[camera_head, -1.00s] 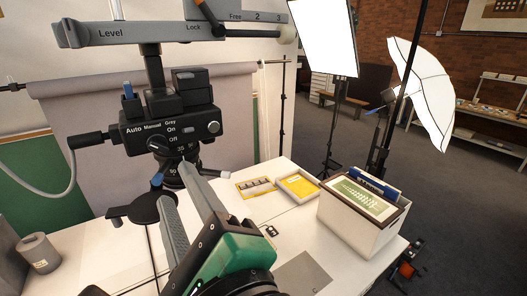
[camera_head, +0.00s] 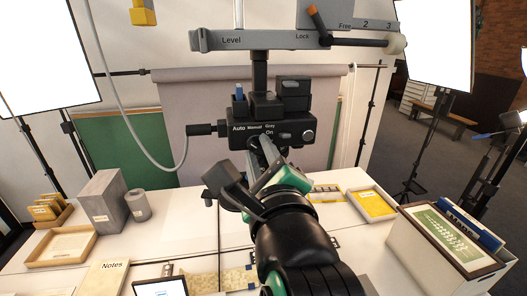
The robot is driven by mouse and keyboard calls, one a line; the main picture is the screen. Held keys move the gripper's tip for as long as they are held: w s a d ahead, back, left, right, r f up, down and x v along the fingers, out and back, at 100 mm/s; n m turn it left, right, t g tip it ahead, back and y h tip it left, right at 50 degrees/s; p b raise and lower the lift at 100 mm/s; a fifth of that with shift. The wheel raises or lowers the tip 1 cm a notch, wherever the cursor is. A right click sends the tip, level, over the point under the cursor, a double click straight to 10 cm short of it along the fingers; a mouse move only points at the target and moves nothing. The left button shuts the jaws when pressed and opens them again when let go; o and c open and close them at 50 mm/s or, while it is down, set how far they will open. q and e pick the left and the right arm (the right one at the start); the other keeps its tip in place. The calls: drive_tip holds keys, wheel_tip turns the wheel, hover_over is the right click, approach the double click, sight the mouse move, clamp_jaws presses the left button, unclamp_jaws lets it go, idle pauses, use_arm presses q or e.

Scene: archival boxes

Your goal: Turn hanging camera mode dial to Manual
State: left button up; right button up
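The hanging camera (camera_head: 271,128) is a dark box below a grey overhead bar, with a cable plugged into its left side. Its front shows the labels Auto, Manual, Grey and On. My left gripper (camera_head: 262,148) reaches up from below, and its grey fingers overlap the camera's lower front. They hide the lower labels and the mode dial, so the dial's setting cannot be read. I cannot tell whether the fingers touch the dial or how far apart they are. My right gripper is not in view.
The grey bar (camera_head: 280,40) with Level and Lock markings spans above the camera. On the white table (camera_head: 185,225) stand a grey block (camera_head: 100,200), a cylinder (camera_head: 138,205), a wooden tray (camera_head: 63,247) and an archival box (camera_head: 450,245). Bright light panels stand at both sides.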

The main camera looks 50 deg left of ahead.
use_arm(q)
clamp_jaws()
drive_tip(key=shift+m, duration=0.3)
drive_tip(key=m+p, duration=0.3)
drive_tip(key=m, duration=0.1)
drive_tip(key=shift+r, duration=0.2)
drive_tip(key=m+p, duration=0.2)
drive_tip(key=m, duration=0.1)
drive_tip(key=shift+p, duration=0.4)
drive_tip(key=shift+f+m+p, duration=0.15)
drive_tip(key=shift+m+p, duration=0.5)
drive_tip(key=shift+m, duration=0.45)
drive_tip(key=shift+o, duration=1.4)
unclamp_jaws()
drive_tip(key=shift+s+f, duration=0.1)
